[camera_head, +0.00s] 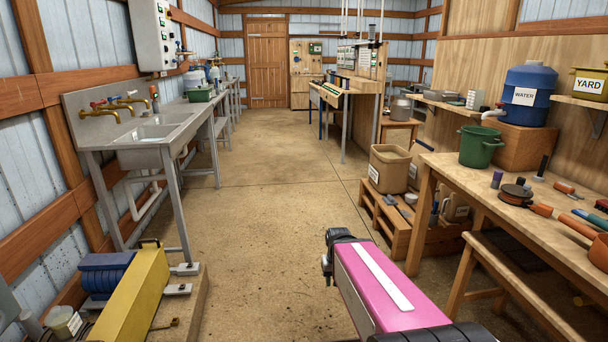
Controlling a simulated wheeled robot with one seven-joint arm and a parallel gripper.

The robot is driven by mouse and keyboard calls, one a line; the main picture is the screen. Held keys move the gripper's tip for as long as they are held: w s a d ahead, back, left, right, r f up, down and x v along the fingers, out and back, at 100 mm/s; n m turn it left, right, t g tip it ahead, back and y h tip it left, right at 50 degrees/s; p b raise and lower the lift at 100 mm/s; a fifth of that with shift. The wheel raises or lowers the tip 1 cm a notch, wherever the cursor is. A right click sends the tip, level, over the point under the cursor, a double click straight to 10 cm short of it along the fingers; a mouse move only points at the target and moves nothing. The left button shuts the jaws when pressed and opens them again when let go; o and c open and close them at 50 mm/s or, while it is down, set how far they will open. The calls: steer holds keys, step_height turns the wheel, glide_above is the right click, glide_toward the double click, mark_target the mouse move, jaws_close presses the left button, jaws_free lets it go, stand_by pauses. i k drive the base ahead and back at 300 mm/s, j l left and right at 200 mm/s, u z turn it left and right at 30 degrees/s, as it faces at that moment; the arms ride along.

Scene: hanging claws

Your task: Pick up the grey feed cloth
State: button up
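I cannot make out a grey feed cloth for certain in the head view. A small grey item (391,199) lies on the wooden pallet, but it is too small to tell what it is. My arm reaches in from the bottom edge, with a pink link and a black joint at its far end. I cannot make out any gripper fingers there.
A sink (153,148) stands at left, with a yellow machine (137,295) below it. A workbench (470,188) with tools and a green bucket (479,146) is at right. A beige bin (389,169) stands on the pallet (382,214). The central floor is clear.

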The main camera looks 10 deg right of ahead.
mark_target(389, 200)
steer(key=i, duration=1.8)
steer(key=i+j+z, duration=0.15)
steer(key=i+z, duration=0.3)
steer(key=i, duration=0.15)
steer(key=i+j+z, duration=0.45)
steer(key=i, duration=0.15)
steer(key=i+j+z, duration=0.9)
steer(key=j, duration=0.25)
steer(key=i, duration=0.05)
